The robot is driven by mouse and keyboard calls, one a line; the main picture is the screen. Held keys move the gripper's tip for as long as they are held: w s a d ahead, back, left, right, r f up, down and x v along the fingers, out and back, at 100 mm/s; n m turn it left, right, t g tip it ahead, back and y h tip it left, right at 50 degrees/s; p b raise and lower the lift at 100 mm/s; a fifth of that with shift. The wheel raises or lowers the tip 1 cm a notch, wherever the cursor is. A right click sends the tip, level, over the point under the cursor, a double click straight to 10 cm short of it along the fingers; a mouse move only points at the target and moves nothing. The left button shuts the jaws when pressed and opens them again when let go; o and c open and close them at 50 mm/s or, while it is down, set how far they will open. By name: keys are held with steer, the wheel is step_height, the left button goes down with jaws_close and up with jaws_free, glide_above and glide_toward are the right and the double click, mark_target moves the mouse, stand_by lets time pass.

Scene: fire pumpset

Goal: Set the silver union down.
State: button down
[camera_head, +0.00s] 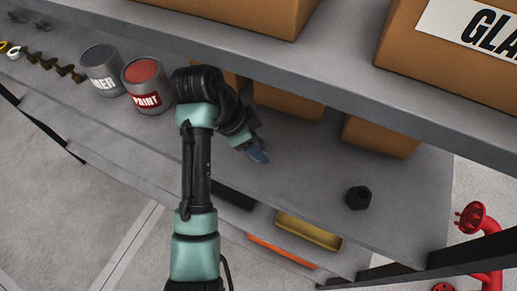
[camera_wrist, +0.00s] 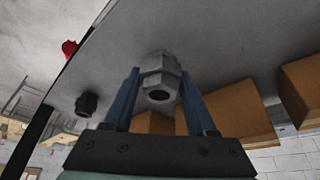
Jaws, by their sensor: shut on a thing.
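My gripper (camera_wrist: 160,85) has blue fingers, shut on the silver union (camera_wrist: 160,72), a grey hex-sided fitting with a dark round bore facing the wrist camera. The union sits between the fingertips, one finger on each side. In the head view my gripper (camera_head: 260,155) is low over the middle of the grey shelf (camera_head: 300,175), in front of the boxes. The union cannot be made out clearly there. I cannot tell whether it touches the shelf.
A black hex fitting (camera_head: 358,197) stands to the right on the shelf, also in the wrist view (camera_wrist: 87,103). Cardboard boxes (camera_head: 380,137) line the back. A paint can (camera_head: 148,85) stands left. An upper shelf (camera_head: 300,70) overhangs. Bare shelf lies between gripper and black fitting.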

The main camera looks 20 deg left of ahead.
steer(key=shift+w+d, duration=0.1)
steer(key=shift+d, duration=0.05)
steer(key=shift+f+p, duration=1.1)
steer(key=shift+f, duration=0.65)
steer(key=shift+f, duration=0.1)
steer(key=shift+c, duration=1)
jaws_free()
steer(key=shift+f, duration=0.1)
steer(key=b+v, duration=0.2)
steer(key=v, duration=0.3)
steer(key=shift+b, duration=0.4)
steer(key=s+a+p, duration=0.2)
steer(key=s+a, duration=0.6)
steer(key=a, duration=0.1)
steer(key=shift+p, duration=0.35)
steer(key=shift+d, duration=0.1)
